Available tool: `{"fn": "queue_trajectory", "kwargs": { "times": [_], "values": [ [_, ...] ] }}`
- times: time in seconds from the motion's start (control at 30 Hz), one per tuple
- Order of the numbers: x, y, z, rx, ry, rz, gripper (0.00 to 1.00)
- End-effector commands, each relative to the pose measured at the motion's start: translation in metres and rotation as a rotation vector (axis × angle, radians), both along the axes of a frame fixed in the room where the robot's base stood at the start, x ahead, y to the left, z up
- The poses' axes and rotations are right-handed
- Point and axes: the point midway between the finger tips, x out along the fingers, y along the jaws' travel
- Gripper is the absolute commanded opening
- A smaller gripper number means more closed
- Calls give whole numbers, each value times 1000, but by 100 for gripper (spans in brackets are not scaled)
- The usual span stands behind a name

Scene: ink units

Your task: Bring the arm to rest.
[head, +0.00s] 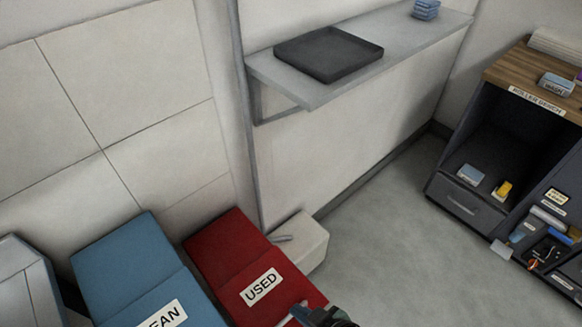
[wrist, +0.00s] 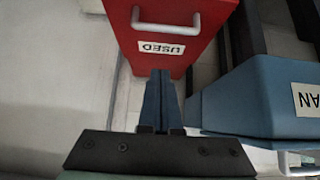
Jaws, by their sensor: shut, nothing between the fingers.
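My gripper (wrist: 161,74) is shut and empty in the wrist view, its two dark fingers pressed together. It points toward the lower edge of the red bin labelled USED (wrist: 190,20), whose pale handle and label show upside down. I cannot tell whether the fingertips touch the bin. In the head view a dark part of my arm shows at the bottom edge, in front of the red bin (head: 225,248). The fingertips are not clear there.
A blue bin (head: 125,255), its label partly cut off, stands left of the red one; it is at the right in the wrist view (wrist: 240,90). A wall shelf (head: 400,50) holds a dark tray (head: 328,52). A dark bench (head: 462,140) stands right. The floor (head: 400,230) between is clear.

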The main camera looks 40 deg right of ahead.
Motion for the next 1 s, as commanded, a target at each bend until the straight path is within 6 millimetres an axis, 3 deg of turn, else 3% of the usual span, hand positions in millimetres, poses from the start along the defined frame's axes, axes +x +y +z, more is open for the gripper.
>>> {"fn": "queue_trajectory", "kwargs": {
  "times": [0.33, 0.47, 0.57, 0.67, 0.8, 1.0],
  "values": [
    [-1, -1, 6, -4, -4, 0, 0],
    [22, -5, 31, -34, -46, 0, 0],
    [59, -11, 75, -81, -122, -5, 0],
    [102, -12, 134, -133, -227, -13, 0],
    [152, -4, 222, -184, -390, -30, 0],
    [198, 24, 357, -219, -647, -47, 0]
  ]
}}
